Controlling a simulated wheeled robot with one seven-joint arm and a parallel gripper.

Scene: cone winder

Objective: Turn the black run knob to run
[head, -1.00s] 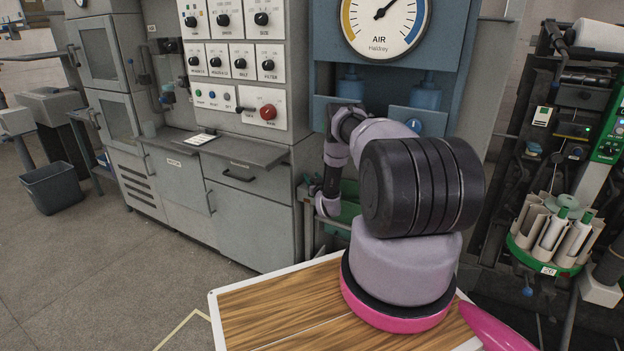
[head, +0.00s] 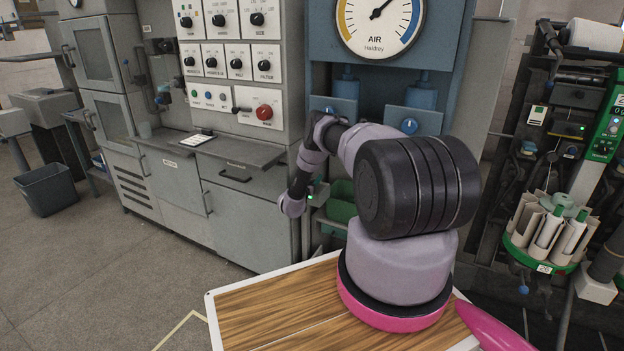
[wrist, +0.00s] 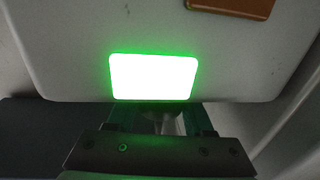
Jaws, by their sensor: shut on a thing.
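My gripper (wrist: 163,122) is shut at the lower middle of the wrist view, close under a pale grey box face (wrist: 60,55). A green lamp (wrist: 153,77) glows brightly on that face. The black run knob is hidden between my fingers; its marks and pointer cannot be read. In the head view the end of my arm is low beside the cabinet corner, and my own arm hides the fingers. A small green light (head: 311,188) shows there.
A grey cabinet with rows of black knobs and a red button (head: 264,112) stands to the left. A green bin (head: 341,205) is just behind my arm. The air gauge (head: 380,22) is above. A bobbin rack (head: 545,240) stands at the right.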

